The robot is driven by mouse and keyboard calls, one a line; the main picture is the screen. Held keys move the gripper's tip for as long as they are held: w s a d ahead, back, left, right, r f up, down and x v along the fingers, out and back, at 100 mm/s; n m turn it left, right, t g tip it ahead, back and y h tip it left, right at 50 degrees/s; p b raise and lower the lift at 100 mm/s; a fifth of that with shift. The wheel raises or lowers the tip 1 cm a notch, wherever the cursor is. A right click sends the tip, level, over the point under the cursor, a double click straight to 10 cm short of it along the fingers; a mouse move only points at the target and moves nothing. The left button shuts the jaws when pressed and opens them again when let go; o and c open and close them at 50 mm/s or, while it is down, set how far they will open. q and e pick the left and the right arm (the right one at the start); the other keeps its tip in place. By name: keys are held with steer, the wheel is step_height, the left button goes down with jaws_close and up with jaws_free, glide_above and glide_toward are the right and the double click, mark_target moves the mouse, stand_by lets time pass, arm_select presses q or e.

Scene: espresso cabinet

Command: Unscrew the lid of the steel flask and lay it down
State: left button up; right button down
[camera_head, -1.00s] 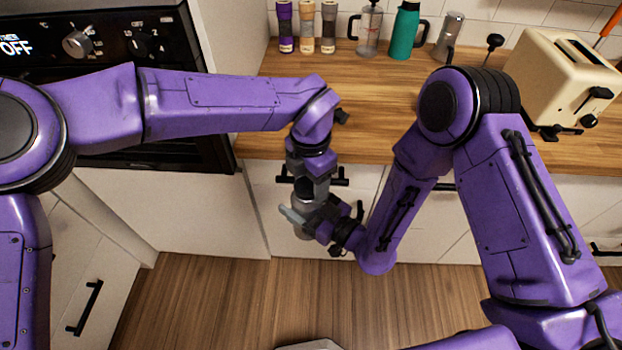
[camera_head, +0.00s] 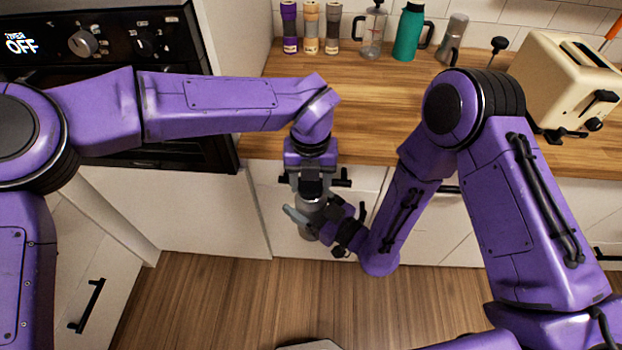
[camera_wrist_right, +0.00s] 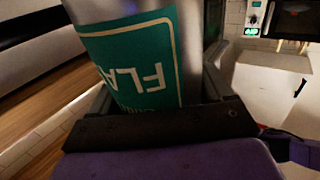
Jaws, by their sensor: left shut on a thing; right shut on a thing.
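The steel flask (camera_head: 308,229) is held off the counter, in front of the cabinet drawers. In the right wrist view it fills the middle, showing a steel body and a teal label (camera_wrist_right: 135,65) with white letters upside down. My right gripper (camera_head: 317,212) is shut around the flask's body from the right. My left gripper (camera_head: 311,190) points down from above and is shut on the flask's top end. The lid is hidden by the left gripper, so I cannot tell whether it is loose from the body.
The wooden counter (camera_head: 370,110) behind my arms has a clear middle. Along its back stand several small jars (camera_head: 311,28), a glass press (camera_head: 374,30), a teal jug (camera_head: 409,32) and a steel shaker (camera_head: 453,40). A cream toaster (camera_head: 562,85) stands right, an oven (camera_head: 110,40) left.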

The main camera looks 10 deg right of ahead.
stand_by(0.4)
arm_select(q)
steer(key=o, duration=1.2)
steer(key=shift+c, duration=0.2)
steer(key=shift+r, duration=0.1)
